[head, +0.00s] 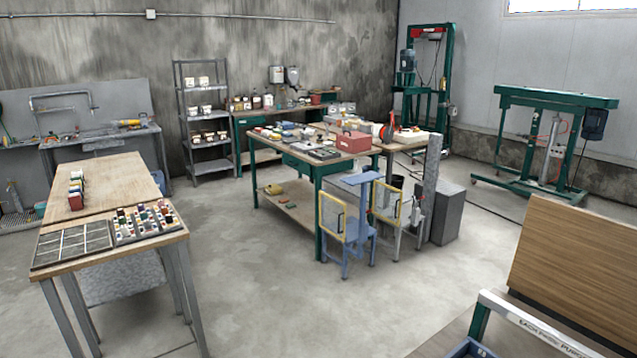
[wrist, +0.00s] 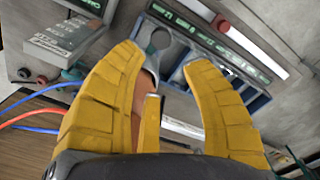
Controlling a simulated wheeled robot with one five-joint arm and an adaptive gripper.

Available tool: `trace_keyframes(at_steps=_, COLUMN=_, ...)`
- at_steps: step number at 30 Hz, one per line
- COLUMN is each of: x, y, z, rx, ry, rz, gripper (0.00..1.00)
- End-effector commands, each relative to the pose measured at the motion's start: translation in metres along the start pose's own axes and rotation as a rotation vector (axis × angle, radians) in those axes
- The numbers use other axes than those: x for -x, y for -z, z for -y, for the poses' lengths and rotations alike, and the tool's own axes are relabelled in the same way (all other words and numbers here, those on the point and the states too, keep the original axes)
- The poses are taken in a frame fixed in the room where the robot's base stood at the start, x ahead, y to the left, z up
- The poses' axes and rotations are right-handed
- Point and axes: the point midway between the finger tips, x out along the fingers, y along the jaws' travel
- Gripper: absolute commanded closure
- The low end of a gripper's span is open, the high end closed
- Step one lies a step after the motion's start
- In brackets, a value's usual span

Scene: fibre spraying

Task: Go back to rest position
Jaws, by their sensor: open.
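My gripper (wrist: 168,72) shows in the wrist view as two yellow ribbed fingers, spread apart with a gap between the tips. I see nothing clearly held between them. Behind the fingers is a blue-grey slotted rack or frame (wrist: 258,103), and an orange-brown part, only partly visible, shows beside the left finger. I cannot tell whether the fingers touch either of these. The gripper does not show in the head view.
In the head view a wooden table with trays (head: 100,178) stands left and a green workbench (head: 320,167) in the middle. A wooden panel (head: 575,265) and a pale rail (head: 545,328) are close at lower right. Open concrete floor (head: 270,300) lies between. Blue and red cables (wrist: 40,112) cross the wrist view's left.

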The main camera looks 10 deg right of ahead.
Motion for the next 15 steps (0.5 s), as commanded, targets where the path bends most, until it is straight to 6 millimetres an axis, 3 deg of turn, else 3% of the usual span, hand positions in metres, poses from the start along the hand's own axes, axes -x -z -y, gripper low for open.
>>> trace_keyframes(at_steps=4, x=0.006, y=0.03, z=0.021, rx=0.028, ry=-0.02, rz=-0.007, gripper=0.57)
trace_keyframes(at_steps=7, x=0.011, y=0.062, z=0.051, rx=0.058, ry=-0.041, rz=-0.02, gripper=0.57)
trace_keyframes(at_steps=12, x=0.019, y=0.116, z=0.126, rx=0.115, ry=-0.08, rz=-0.062, gripper=0.57)
trace_keyframes(at_steps=15, x=0.02, y=0.136, z=0.173, rx=0.148, ry=-0.096, rz=-0.094, gripper=0.57)
